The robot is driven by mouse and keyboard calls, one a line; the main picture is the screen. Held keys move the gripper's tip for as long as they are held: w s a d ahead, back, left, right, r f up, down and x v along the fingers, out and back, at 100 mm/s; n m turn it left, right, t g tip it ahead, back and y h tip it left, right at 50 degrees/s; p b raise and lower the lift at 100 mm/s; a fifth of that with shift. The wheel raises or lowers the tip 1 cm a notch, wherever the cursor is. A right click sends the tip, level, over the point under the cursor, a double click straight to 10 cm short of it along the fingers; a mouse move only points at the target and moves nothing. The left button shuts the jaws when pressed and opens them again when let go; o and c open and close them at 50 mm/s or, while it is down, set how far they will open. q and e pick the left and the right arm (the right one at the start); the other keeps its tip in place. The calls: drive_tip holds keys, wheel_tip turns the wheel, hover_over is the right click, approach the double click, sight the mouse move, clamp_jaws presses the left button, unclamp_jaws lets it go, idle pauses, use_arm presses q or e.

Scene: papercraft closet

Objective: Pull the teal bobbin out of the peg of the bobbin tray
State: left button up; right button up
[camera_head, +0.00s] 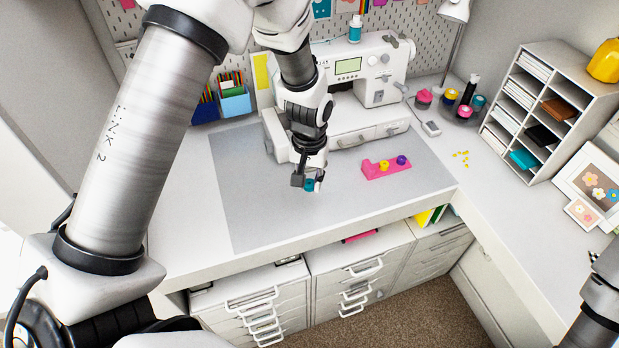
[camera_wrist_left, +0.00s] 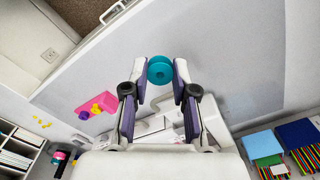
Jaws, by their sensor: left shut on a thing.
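The teal bobbin (camera_head: 309,185) is between the fingertips of my left gripper (camera_head: 308,182), which is shut on it. In the left wrist view the teal bobbin (camera_wrist_left: 160,70) shows whole between the two fingers of the left gripper (camera_wrist_left: 160,78). The pink bobbin tray (camera_head: 386,170) lies on the grey mat to the right of the gripper, apart from the bobbin. A yellow bobbin (camera_head: 384,165) and a purple bobbin (camera_head: 402,160) sit on the tray. My right gripper is out of view.
A white sewing machine (camera_head: 350,75) stands behind the grey mat (camera_head: 240,205). Blue bins (camera_head: 235,102) stand at the back left. A white shelf unit (camera_head: 550,105) and thread spools (camera_head: 465,110) are on the right. The mat's front part is clear.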

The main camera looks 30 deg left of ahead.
sight(309, 180)
use_arm(q)
drive_tip(key=shift+w+a+r, duration=0.1)
drive_tip(key=shift+w+r, duration=0.1)
drive_tip(key=shift+r, duration=0.35)
drive_tip(key=shift+w+a+r, duration=0.1)
drive_tip(key=shift+w+r, duration=0.05)
drive_tip(key=shift+r, duration=0.4)
drive_tip(key=shift+w+a+r, duration=0.1)
drive_tip(key=shift+w+r, duration=0.05)
drive_tip(key=shift+r, duration=0.4)
drive_tip(key=shift+w+a+r, duration=0.1)
drive_tip(key=shift+w+r, duration=0.05)
drive_tip(key=shift+r, duration=0.4)
drive_tip(key=shift+s+d+r, duration=0.15)
drive_tip(key=shift+s+r, duration=0.1)
drive_tip(key=shift+r, duration=0.05)
drive_tip(key=shift+w+r, duration=0.2)
drive_tip(key=shift+r, duration=1.05)
drive_tip(key=shift+s+r, duration=0.2)
drive_tip(key=shift+r, duration=0.05)
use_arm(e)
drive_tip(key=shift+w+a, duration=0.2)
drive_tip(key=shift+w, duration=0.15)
